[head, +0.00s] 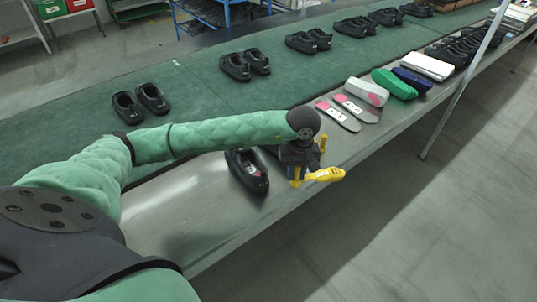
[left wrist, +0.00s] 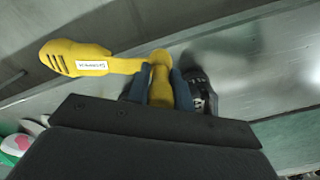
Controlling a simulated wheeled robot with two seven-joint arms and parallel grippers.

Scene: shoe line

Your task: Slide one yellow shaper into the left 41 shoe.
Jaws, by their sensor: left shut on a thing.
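My left gripper (head: 297,172) is shut on a yellow shaper (head: 326,175) and holds it over the front edge of the metal bench. In the left wrist view the shaper (left wrist: 75,60) lies across the fingers, its wide slotted end with a white label to the left and its knob end between the dark blue fingers (left wrist: 160,85). Another dark shoe is mostly hidden behind the arm. I cannot read sizes. My right gripper is out of view.
Insoles (head: 338,116), a white-and-pink item (head: 367,91), a green item (head: 395,84), a dark blue item (head: 412,80) and a white box (head: 428,66) line the bench further back. Pairs of black shoes (head: 246,65) stand on the green belt (head: 190,85). A metal post (head: 460,90) rises at the right.

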